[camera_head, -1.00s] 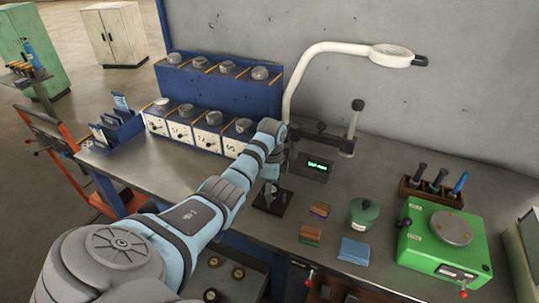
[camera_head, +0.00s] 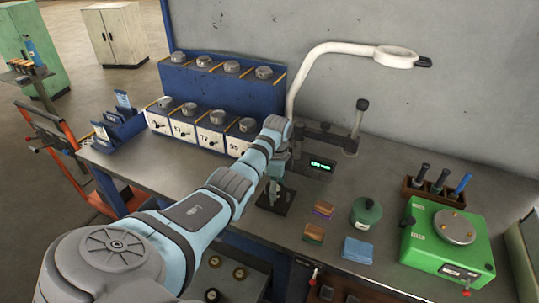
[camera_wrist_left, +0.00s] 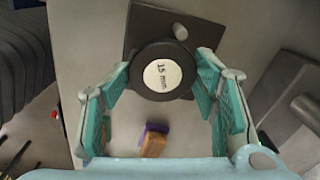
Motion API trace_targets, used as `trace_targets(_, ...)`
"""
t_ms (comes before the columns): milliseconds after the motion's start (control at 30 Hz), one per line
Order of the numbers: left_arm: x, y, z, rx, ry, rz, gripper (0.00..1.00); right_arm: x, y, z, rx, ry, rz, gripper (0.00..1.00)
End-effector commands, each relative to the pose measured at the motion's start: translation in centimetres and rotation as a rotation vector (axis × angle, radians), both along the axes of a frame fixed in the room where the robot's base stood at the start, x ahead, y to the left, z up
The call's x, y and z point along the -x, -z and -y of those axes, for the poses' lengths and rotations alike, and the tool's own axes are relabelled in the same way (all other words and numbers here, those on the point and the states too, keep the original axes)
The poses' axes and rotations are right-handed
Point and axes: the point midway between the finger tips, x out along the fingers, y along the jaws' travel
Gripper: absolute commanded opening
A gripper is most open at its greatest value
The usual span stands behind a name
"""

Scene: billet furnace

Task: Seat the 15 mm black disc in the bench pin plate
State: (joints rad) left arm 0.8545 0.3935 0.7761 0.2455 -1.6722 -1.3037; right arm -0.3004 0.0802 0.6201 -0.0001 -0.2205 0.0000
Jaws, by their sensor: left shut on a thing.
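The black disc (camera_wrist_left: 162,74) has a white round label reading "15 mm" and sits between my left gripper's teal fingers in the left wrist view. My left gripper (camera_head: 277,188) is shut on the disc. It is over the dark bench pin plate (camera_head: 267,204) in the head view. In the left wrist view the plate (camera_wrist_left: 205,32) lies behind the disc, and a grey pin (camera_wrist_left: 180,31) shows just beyond the disc's upper right edge. The gap between disc and plate cannot be judged. My right gripper is not in view.
A small display unit (camera_head: 318,166) and the white lamp arm (camera_head: 295,85) stand behind the plate. Brown and orange blocks (camera_head: 314,233), a green pot (camera_head: 366,212), a blue cloth (camera_head: 357,249) and a green machine (camera_head: 445,243) are to the right. Blue-framed bins (camera_head: 210,92) stand at back left.

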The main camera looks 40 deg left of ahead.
Motion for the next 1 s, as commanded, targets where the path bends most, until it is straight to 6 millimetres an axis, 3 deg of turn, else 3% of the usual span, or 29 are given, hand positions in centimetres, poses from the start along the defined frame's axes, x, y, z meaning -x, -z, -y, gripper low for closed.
trace_targets(33, -0.1, 0.9, 0.9, 0.016, 0.006, -0.002, 0.00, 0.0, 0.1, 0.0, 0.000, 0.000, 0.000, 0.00)
trace_targets(600, -1.1, 1.4, 1.1, 0.015, 0.009, -0.008, 0.00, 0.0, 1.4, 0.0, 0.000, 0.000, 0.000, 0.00)
trace_targets(1000, -2.2, 0.3, 1.1, 0.003, 0.019, 0.021, 0.00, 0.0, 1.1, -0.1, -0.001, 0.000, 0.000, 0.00)
